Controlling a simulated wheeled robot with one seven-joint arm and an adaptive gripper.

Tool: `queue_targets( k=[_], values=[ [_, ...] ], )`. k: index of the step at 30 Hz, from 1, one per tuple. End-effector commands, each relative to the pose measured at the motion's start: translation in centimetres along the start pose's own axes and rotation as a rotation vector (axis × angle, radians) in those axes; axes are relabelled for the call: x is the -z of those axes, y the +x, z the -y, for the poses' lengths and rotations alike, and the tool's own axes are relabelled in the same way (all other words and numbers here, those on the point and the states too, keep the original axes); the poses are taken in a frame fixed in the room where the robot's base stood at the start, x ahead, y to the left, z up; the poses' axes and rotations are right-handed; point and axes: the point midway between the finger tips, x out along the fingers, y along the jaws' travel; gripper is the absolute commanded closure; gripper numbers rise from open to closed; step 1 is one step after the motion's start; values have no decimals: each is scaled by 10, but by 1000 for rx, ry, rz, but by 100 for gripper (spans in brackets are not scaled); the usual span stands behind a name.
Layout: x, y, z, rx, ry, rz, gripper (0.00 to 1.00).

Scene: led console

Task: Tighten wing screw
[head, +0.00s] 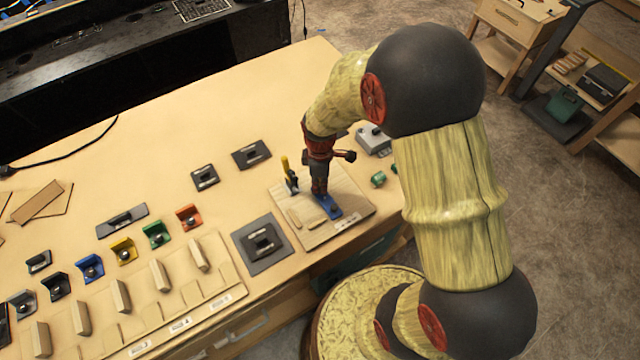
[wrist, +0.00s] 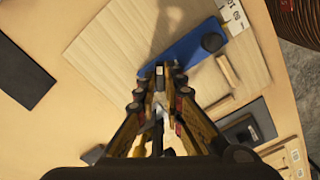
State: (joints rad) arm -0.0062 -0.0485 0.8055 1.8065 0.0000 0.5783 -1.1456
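A blue bracket (head: 333,210) lies on a pale wooden board (head: 346,190) near the table's front edge. In the wrist view the blue bracket (wrist: 190,46) has a round black knob (wrist: 212,42) at its right end. My gripper (head: 319,192) points down over the bracket's other end. In the wrist view my gripper's fingertips (wrist: 161,72) are close together at the bracket's lower left edge. I cannot make out a wing screw; the fingers may hide it. Whether they hold anything is unclear.
A yellow-handled clamp (head: 289,175) stands close to the left of my gripper. A dark square plate (head: 261,243) lies left of the board. Coloured brackets, such as the green one (head: 156,235), stand further left. A grey box (head: 374,140) is behind the board.

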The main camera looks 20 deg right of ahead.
Motion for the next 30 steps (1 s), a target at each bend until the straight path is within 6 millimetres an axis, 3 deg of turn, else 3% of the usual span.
queue_targets(
  k=[4, 19, 30],
  values=[
    [0, 0, 0, 0, 0, 0, 100],
    [0, 0, 0, 0, 19, 0, 100],
    [0, 0, 0, 0, 226, 0, 100]
  ],
)
